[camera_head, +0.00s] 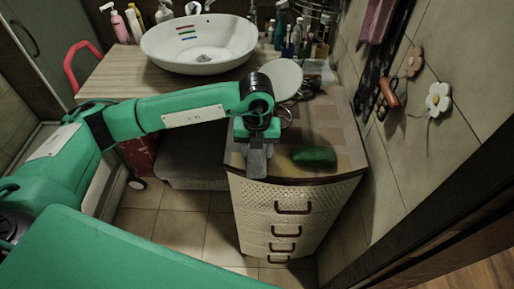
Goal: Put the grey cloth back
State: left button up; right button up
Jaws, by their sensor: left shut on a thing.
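My left arm reaches in from the left, over the drawer cabinet. My left gripper (257,143) points down at the cabinet's front left part and is shut. A small grey flat piece, which looks like the grey cloth (256,164), hangs at its tip near the cabinet's front edge. The gripper hides part of it, and I cannot tell whether it touches the top. My right gripper is not in view.
The drawer cabinet (292,200) has a dark green object (315,157) on its top, right of the gripper. A white basin (200,45) stands behind on the counter, with bottles (293,40) to its right. A mauve towel (378,20) and flower hooks (438,99) are on the right wall.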

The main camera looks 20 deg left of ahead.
pick_arm(q)
jog(key=shift+f, duration=0.1)
jog(key=o, duration=0.9)
jog(key=shift+r, duration=0.3)
jog(key=shift+r+b, duration=1.55)
jog(key=shift+r, duration=4.3)
